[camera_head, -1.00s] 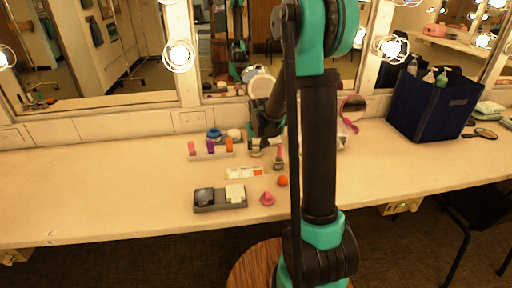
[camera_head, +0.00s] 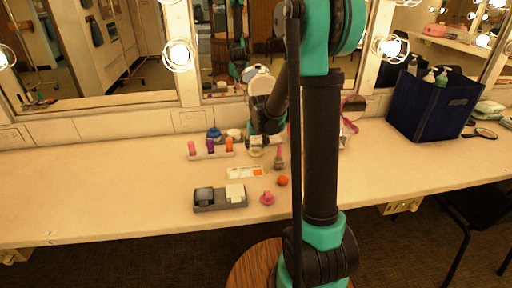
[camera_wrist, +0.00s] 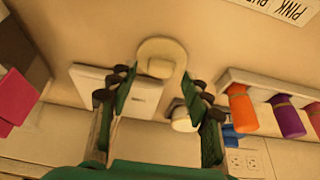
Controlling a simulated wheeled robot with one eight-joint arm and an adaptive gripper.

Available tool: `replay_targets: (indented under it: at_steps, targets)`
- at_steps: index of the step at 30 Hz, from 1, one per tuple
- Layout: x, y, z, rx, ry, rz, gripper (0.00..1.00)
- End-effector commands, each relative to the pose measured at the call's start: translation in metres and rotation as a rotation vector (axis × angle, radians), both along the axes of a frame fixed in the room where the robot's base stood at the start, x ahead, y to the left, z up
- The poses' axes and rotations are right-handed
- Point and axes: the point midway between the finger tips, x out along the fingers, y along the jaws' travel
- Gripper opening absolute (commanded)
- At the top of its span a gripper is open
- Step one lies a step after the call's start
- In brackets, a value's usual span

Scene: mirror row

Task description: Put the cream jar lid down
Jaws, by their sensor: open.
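A round cream-coloured disc, which looks like the cream jar lid (camera_wrist: 162,58), lies on the table in the wrist view. My gripper (camera_wrist: 158,80) is open around or just above it, with a finger on each side and a gap visible between the fingertips. I cannot tell whether either finger touches it. A small white round jar (camera_wrist: 183,122) stands behind the right finger, partly hidden by it. In the head view my gripper (camera_head: 262,148) is small and low over the back of the table, and the lid cannot be made out there.
A lipstick rack (camera_head: 212,155) stands left of my gripper; it shows on the right in the wrist view (camera_wrist: 270,85). A white box (camera_wrist: 85,85) lies beside the left finger. A grey tray (camera_head: 220,205), an orange ball (camera_head: 282,180) and a pink item (camera_head: 267,198) are nearer the front.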

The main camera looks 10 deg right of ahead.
Motion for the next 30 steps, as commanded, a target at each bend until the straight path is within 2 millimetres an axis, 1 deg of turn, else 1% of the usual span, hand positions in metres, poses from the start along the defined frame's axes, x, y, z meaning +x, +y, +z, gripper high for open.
replay_targets:
  at_steps: [12,18,24,30]
  targets:
    - [-0.026,0.0,0.061,0.0,0.0,0.0,0.49]
    - [-0.036,0.0,0.086,0.0,0.0,0.0,0.49]
    - [-0.041,0.0,0.098,0.0,0.0,0.0,0.49]
    - [-0.042,0.0,0.1,0.0,0.0,0.0,0.49]
